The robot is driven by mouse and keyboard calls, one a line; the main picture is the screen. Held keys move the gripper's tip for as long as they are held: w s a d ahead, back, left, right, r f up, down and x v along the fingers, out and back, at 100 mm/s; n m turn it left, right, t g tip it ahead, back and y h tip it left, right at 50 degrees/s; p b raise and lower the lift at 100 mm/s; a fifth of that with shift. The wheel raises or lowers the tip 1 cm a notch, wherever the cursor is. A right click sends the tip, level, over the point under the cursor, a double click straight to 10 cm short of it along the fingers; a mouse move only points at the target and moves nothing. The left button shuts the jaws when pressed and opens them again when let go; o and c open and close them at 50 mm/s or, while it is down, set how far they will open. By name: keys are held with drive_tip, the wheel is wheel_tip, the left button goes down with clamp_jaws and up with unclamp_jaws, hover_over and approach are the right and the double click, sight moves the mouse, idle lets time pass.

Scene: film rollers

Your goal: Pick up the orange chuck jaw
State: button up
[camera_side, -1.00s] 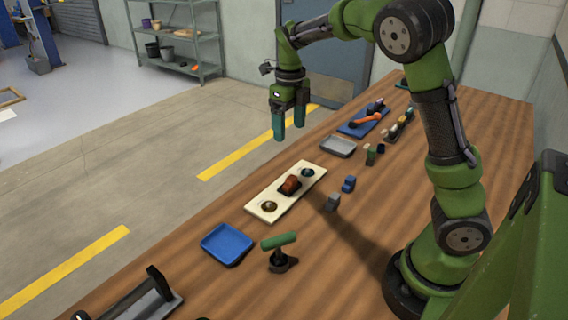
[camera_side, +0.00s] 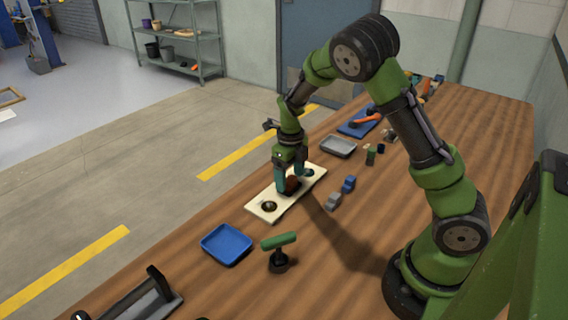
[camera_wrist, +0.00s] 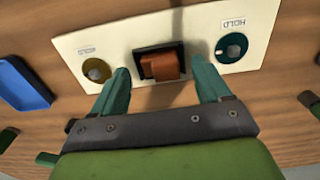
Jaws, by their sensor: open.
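The orange-brown chuck jaw (camera_wrist: 160,66) sits in a dark square recess (camera_wrist: 140,52) in the middle of a cream board. In the side view the jaw (camera_side: 291,184) is partly hidden by my fingers. My gripper (camera_wrist: 162,84) is open, with one teal finger on each side of the jaw in the wrist view. Gaps show between the fingers and the jaw. In the side view my gripper (camera_side: 291,182) is low over the board.
The cream board (camera_side: 259,195) has a round hole on either side of the jaw; "HOLD" labels show in the wrist view. A blue tray (camera_side: 227,244), a green-topped stand (camera_side: 279,241), a grey tray (camera_side: 338,146) and small blocks (camera_side: 348,184) stand around it.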

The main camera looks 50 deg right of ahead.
drive_tip(key=shift+f, duration=0.45)
drive_tip(key=shift+c, duration=0.2)
drive_tip(key=c, duration=1.2)
drive_tip(key=shift+r, duration=0.2)
drive_tip(key=shift+c, duration=0.2)
